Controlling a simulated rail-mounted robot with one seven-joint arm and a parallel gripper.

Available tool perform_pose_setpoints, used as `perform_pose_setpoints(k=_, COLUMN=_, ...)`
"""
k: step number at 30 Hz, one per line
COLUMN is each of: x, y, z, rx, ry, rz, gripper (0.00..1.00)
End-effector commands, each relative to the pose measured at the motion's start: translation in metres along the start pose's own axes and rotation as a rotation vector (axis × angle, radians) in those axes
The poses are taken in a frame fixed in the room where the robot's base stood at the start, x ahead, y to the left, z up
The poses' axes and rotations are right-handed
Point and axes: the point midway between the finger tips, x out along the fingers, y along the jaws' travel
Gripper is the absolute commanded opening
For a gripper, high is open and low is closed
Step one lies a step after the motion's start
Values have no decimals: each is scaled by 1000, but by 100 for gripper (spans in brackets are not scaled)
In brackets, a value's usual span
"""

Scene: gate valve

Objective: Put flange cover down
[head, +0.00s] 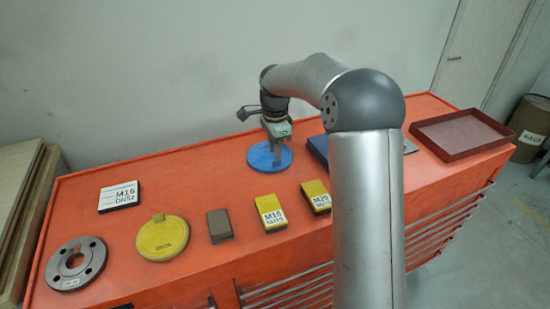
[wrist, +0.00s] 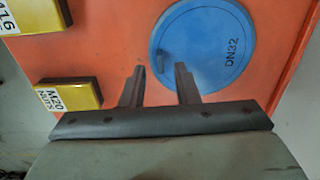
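A round blue cover (head: 258,158) lies flat on the orange bench top, towards its back edge. In the wrist view the blue cover (wrist: 215,50) reads "DN32" and has a small knob or tab near its left side. My gripper (head: 277,160) is over the cover, pointing down. In the wrist view my gripper (wrist: 160,69) has its two fingers apart, with the small knob between or just beyond their tips. Nothing appears clamped. I cannot tell whether the fingers touch the cover.
On the orange bench lie a metal flange (head: 52,270), a yellow disc (head: 162,238), a white label plate (head: 118,197), a brown block (head: 220,226), and yellow boxes M16 (head: 270,213) and M20 (head: 316,196). A dark red tray (head: 440,145) is at right. My arm hides part of a blue item (head: 317,150).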

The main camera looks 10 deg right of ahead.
Motion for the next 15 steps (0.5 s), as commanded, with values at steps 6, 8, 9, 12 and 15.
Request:
perform_pose_setpoints(k=6, x=-47, y=-1, z=0, rx=0, ry=1, rz=-4, gripper=28)
perform_pose_setpoints(k=8, x=-58, y=-1, z=0, rx=0, ry=1, rz=-4, gripper=28)
perform_pose_setpoints(k=9, x=-63, y=-1, z=0, rx=0, ry=1, rz=-3, gripper=28)
perform_pose_setpoints(k=12, x=-74, y=-1, z=0, rx=0, ry=0, rz=-2, gripper=28)
perform_pose_setpoints(k=15, x=-80, y=0, z=0, rx=0, ry=0, rz=-1, gripper=28)
